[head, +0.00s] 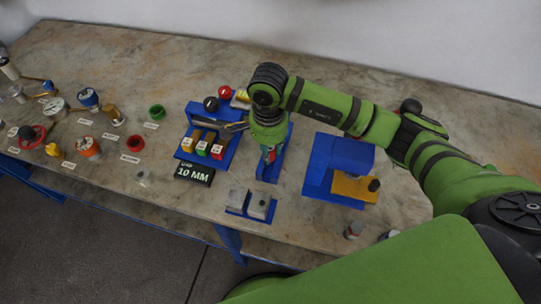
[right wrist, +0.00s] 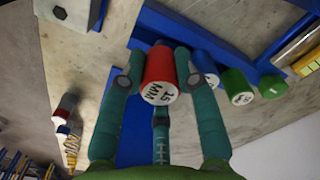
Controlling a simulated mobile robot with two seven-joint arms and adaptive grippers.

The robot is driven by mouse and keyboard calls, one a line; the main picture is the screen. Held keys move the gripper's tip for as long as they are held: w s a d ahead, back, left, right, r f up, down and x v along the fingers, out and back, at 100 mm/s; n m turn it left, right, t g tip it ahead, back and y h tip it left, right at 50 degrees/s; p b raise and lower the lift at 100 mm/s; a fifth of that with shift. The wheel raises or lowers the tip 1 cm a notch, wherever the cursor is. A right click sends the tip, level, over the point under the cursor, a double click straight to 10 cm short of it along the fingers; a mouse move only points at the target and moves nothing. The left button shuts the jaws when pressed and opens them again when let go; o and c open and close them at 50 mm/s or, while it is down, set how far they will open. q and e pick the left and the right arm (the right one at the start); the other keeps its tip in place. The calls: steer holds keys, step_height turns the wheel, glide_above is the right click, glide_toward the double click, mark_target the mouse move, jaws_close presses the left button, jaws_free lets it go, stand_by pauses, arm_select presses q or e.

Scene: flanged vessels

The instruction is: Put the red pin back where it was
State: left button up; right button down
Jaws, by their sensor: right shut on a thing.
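The red pin (right wrist: 158,75) is a short cylinder with "15 MM" on its pale end face. My right gripper (right wrist: 155,85) is shut around it, with a teal finger on either side. In the head view, my right gripper (head: 268,152) is over a narrow blue holder (head: 270,171), and a bit of red shows between the fingers. Whether the pin touches the holder is hidden. A blue pin (right wrist: 203,70) and a green pin (right wrist: 236,85) stand beside the red one in the wrist view. My left gripper is out of view.
Left of my right gripper is a blue stand with yellow, green and red blocks (head: 202,148) and a black "10 MM" sign (head: 194,173). A blue fixture (head: 335,160) stands to the right. Grey blocks (head: 258,206) sit in front. Flanged parts and labels cover the table's left.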

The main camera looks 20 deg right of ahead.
steer(key=f, duration=0.1)
steer(key=f+b, duration=0.1)
steer(key=f, duration=0.1)
steer(key=shift+s+a+f, duration=0.15)
steer(key=shift+s+a, duration=0.05)
steer(key=shift+s, duration=0.1)
steer(key=shift+w+d+f, duration=0.1)
steer(key=shift+w+d, duration=0.05)
steer(key=shift+w, duration=0.2)
steer(key=shift+s+f+b, duration=0.1)
steer(key=shift+s+b, duration=0.2)
steer(key=shift+b, duration=0.15)
steer(key=shift+w+f, duration=0.1)
steer(key=shift+f, duration=0.15)
steer(key=c, duration=0.9)
jaws_free()
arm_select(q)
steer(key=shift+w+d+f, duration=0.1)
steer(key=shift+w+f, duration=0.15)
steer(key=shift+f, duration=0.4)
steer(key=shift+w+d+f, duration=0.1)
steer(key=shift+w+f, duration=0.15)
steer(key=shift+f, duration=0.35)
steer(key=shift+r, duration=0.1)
arm_select(e)
steer(key=shift+r, duration=0.15)
